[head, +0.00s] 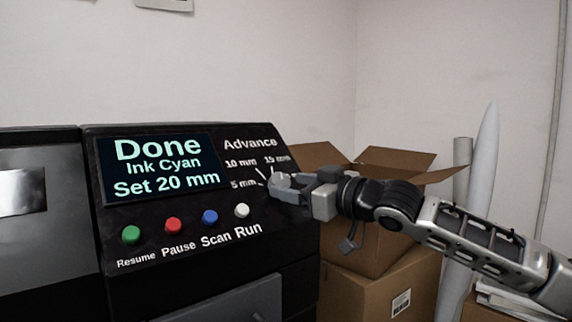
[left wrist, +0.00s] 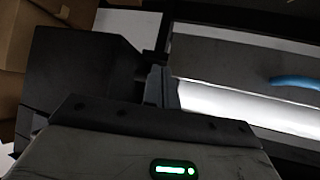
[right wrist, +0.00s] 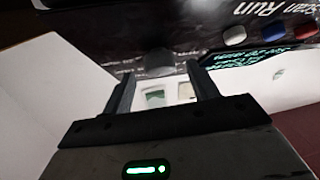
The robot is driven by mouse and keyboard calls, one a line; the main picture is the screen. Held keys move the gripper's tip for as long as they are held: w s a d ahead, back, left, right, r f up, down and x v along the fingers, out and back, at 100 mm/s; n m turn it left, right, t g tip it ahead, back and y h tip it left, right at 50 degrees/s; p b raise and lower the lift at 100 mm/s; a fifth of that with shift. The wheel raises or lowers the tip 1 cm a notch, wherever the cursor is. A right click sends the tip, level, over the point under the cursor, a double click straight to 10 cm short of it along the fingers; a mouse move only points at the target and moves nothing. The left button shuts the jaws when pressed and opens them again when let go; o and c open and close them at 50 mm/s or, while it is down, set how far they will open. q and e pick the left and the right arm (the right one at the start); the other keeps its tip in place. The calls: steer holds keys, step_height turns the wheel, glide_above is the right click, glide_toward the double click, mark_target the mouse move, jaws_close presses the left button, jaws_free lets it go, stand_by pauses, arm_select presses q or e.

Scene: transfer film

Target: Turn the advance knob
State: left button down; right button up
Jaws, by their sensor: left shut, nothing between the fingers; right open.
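The advance knob sits under the word Advance on the sloping dark panel (head: 190,252) of the machine. In the head view my right gripper (head: 285,188) is at the knob and covers most of it. In the right wrist view the grey round knob (right wrist: 158,60) shows between the tips of my open right gripper (right wrist: 160,78); contact cannot be told. The 5 mm, 10 mm and 15 mm marks show beside it. The screen (head: 163,168) reads Done, Ink Cyan, Set 20 mm. My left gripper (left wrist: 160,85) is shut and empty, outside the head view.
Green (head: 131,235), red (head: 173,226), blue (head: 209,217) and white (head: 242,210) buttons line the panel below the screen. White rolls (head: 484,165) lean farther right.

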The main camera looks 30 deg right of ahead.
mark_target(279, 183)
steer(key=shift+p+x, duration=0.35)
steer(key=shift+x, duration=0.55)
steer(key=shift+w+a, duration=0.1)
steer(key=shift+w, duration=0.35)
steer(key=c, duration=1)
